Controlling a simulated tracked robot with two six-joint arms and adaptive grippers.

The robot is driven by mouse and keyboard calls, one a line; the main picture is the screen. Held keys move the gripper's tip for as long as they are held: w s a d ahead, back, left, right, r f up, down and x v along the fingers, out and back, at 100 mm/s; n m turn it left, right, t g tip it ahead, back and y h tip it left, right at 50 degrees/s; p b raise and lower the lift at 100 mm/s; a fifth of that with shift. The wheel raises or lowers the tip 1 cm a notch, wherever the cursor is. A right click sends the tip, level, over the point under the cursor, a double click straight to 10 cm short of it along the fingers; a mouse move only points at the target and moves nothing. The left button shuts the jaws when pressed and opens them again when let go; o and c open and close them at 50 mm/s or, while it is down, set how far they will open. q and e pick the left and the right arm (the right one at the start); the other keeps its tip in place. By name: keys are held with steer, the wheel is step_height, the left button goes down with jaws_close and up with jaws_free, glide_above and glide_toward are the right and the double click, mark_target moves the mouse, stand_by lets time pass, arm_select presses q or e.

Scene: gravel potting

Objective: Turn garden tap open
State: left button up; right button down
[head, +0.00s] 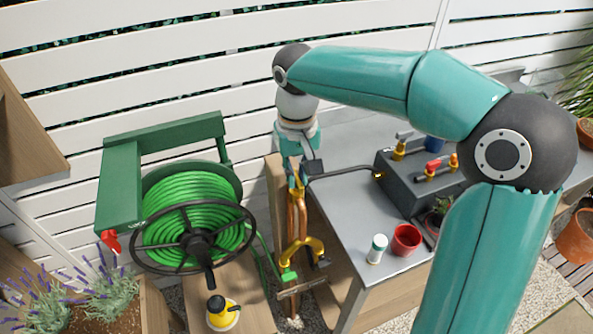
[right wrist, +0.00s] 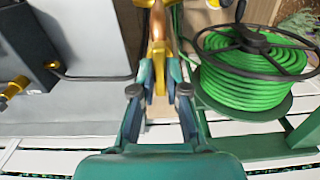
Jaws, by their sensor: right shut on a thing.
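The garden tap (right wrist: 157,50) is a brass-yellow fitting on a copper pipe, in the upper middle of the right wrist view. My right gripper (right wrist: 159,82) has its two fingers closed around the tap's near end. In the head view the same gripper (head: 297,178) reaches down from above to the top of the upright copper pipe (head: 297,215), beside the grey bench. The fingers and wrist hide most of the tap there, so how far its handle is turned cannot be told. My left gripper is in neither view.
A green hose reel (head: 195,232) stands left of the pipe. A yellow forked fitting (head: 303,250) sits lower on the pipe. The grey bench (head: 345,207) holds a dark box (head: 412,180), a red pot (head: 406,239) and a white bottle (head: 377,249). A slatted white fence stands behind.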

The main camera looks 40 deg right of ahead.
mark_target(297, 177)
steer(key=shift+n, duration=0.3)
stand_by(0.4)
steer(key=c, duration=1.2)
jaws_free()
steer(key=shift+w, duration=0.1)
steer(key=shift+r, duration=0.1)
step_height(297, 177, up, 12)
steer(key=shift+f, duration=0.1)
